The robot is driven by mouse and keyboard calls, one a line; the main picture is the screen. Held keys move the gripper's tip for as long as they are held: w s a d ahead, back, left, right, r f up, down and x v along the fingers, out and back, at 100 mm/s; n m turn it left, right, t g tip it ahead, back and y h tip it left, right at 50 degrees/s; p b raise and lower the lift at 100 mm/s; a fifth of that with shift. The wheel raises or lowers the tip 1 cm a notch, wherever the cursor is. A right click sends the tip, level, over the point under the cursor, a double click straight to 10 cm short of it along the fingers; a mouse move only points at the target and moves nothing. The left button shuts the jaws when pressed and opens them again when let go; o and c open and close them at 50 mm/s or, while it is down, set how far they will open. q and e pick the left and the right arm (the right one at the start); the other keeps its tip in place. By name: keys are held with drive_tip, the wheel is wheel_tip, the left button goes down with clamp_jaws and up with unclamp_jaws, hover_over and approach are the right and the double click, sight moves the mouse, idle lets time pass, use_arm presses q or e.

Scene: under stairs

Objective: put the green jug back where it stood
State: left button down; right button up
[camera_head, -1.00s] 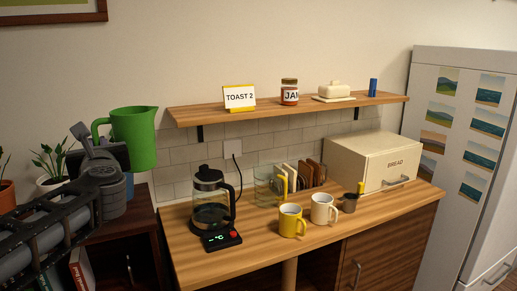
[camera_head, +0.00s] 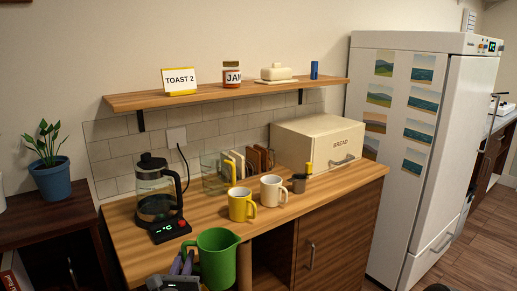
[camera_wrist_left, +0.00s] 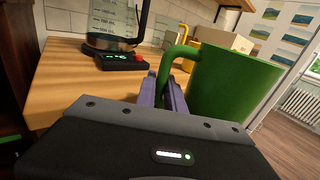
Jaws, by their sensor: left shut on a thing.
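The green jug (camera_head: 219,262) is upright at the bottom of the head view, in front of the counter's near edge. My left gripper (camera_head: 182,263) is shut on its handle, on the jug's left side. The jug also shows in the left wrist view (camera_wrist_left: 236,84), to the right of the purple fingers (camera_wrist_left: 163,90), with the handle between them. The jug's base is hidden or cut off, so I cannot tell its height over the counter. My right gripper is not in view.
The wooden counter (camera_head: 130,240) holds a coffee maker (camera_head: 157,190), a yellow mug (camera_head: 241,204), a white mug (camera_head: 272,190), a toast rack (camera_head: 245,165) and a bread box (camera_head: 318,148). A shelf (camera_head: 220,92) hangs above. A potted plant (camera_head: 50,178) stands on the dark cabinet at left.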

use_arm(q)
wheel_tip(320, 180, down, 11)
drive_tip(key=s+b, duration=0.2)
drive_tip(key=shift+s+a+r, duration=0.15)
drive_tip(key=shift+a, duration=0.25)
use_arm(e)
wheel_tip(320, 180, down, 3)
use_arm(q)
drive_tip(key=s, duration=0.1)
drive_tip(key=s+r, duration=0.2)
drive_tip(key=s, duration=0.1)
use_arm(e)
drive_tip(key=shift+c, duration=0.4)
